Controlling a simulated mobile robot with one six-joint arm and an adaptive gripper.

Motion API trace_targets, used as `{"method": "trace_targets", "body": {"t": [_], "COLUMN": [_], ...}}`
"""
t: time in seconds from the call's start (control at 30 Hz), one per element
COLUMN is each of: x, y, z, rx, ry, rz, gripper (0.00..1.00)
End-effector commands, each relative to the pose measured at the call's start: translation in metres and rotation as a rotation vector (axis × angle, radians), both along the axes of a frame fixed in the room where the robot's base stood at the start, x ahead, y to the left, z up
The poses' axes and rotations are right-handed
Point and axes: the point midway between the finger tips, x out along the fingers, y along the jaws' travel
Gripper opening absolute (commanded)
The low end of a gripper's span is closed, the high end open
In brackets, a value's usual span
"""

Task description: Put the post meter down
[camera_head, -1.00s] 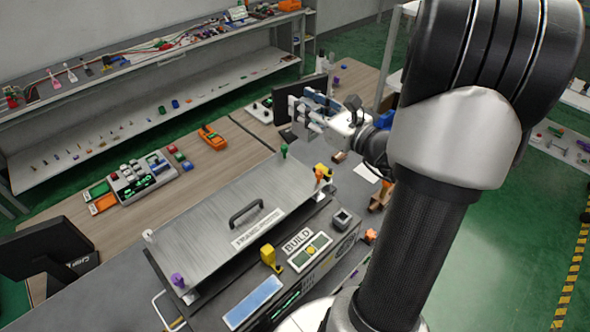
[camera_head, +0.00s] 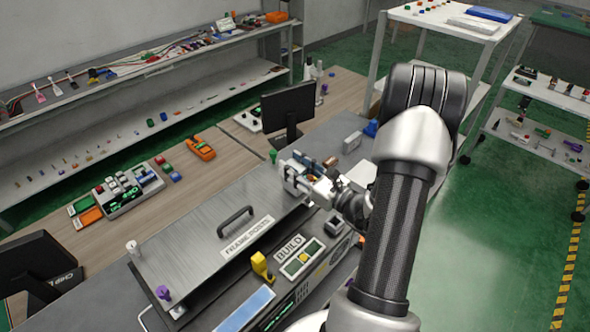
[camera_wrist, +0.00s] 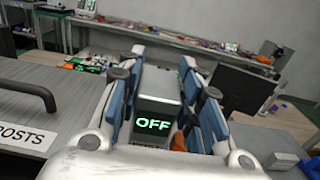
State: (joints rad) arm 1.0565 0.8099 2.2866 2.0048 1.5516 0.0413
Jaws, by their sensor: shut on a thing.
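The post meter (camera_wrist: 158,86) is a grey box with a dark face and a green "OFF" display. In the wrist view it sits between the blue-padded fingers of my gripper (camera_wrist: 162,66), which is shut on it. In the head view my gripper (camera_head: 300,172) is low over the far right end of the grey metal plate labelled "FRAME POSTS" (camera_head: 190,235). The fingers largely hide the meter there. I cannot tell whether its base touches a surface. An orange part (camera_wrist: 178,142) shows just right of the meter in the wrist view.
The plate has a dark handle (camera_head: 236,221) and corner posts: green (camera_head: 273,156), white (camera_head: 132,247), purple (camera_head: 163,293). A yellow piece (camera_head: 261,265) and the BUILD panel (camera_head: 297,257) lie in front. A monitor (camera_head: 288,105) and grey block (camera_head: 352,142) stand beyond my gripper.

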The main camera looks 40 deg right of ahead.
Motion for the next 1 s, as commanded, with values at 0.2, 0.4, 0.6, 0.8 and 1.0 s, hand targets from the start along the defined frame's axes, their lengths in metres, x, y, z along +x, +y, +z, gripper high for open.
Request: {"method": "trace_targets", "body": {"t": [0.2,0.4,0.6,0.8,1.0], "x": [0.0001,0.0001,0.0000,0.0000,0.0000], "y": [-0.0003,-0.0002,-0.0001,-0.0001,-0.0001], "z": [-0.0050,-0.0096,-0.0090,-0.0090,-0.0087], "rx": [-0.002,-0.002,-0.001,-0.001,-0.001], "ry": [-0.003,-0.002,0.000,0.000,0.000], "rz": [0.000,0.000,0.000,0.000,0.000], "gripper": [0.00,0.00,0.45,0.53,0.53]}}
